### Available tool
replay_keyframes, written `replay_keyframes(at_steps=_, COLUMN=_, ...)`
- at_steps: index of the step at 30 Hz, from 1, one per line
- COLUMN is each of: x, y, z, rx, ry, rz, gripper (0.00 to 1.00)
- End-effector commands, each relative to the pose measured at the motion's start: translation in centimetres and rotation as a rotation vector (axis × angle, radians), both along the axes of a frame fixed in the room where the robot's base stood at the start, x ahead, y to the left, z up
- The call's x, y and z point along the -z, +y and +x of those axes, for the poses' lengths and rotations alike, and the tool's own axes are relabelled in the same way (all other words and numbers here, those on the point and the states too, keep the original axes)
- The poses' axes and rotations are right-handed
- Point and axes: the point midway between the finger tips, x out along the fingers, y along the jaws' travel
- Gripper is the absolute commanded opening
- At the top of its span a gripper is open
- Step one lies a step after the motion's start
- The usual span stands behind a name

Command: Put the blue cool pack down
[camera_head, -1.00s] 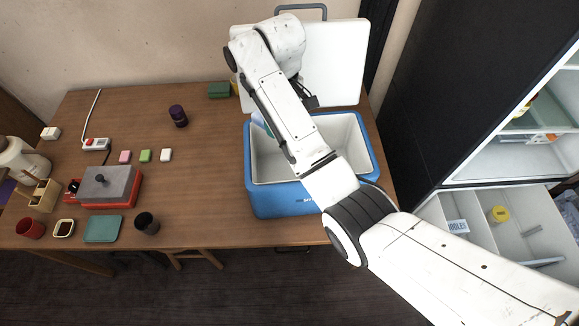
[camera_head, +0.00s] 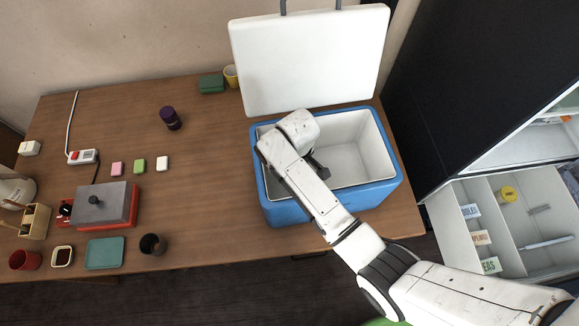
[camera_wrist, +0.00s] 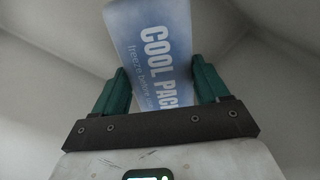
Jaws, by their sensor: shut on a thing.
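The blue cool pack (camera_wrist: 150,55) shows in the wrist view with "COOL PACK" printed on it. My gripper (camera_wrist: 158,88) is shut on it, with a green finger on each side. Pale walls surround the pack in this view. In the head view my gripper is down inside the open blue cooler box (camera_head: 285,212), mostly hidden behind my wrist, and the cool pack is hidden there. Whether the pack touches the cooler floor cannot be told.
The white cooler lid (camera_head: 310,60) stands open behind the box. On the wooden table (camera_head: 205,205) at left are a red grill (camera_head: 103,203), a purple jar (camera_head: 170,118) and small blocks. An open drawer (camera_head: 525,245) with dividers is at right.

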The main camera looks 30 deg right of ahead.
Motion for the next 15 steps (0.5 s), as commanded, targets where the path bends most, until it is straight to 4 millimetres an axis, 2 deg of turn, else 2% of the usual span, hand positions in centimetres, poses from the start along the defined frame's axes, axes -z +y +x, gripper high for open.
replay_keyframes(at_steps=1, x=0.8, y=0.0, z=0.1, rx=0.0, ry=-0.004, rz=0.0, gripper=0.32)
replay_keyframes(at_steps=8, x=1.5, y=-0.1, z=-0.1, rx=0.0, ry=-0.004, rz=0.0, gripper=0.32)
replay_keyframes(at_steps=15, x=4.5, y=-0.2, z=-0.6, rx=-0.001, ry=-0.004, rz=0.0, gripper=0.32)
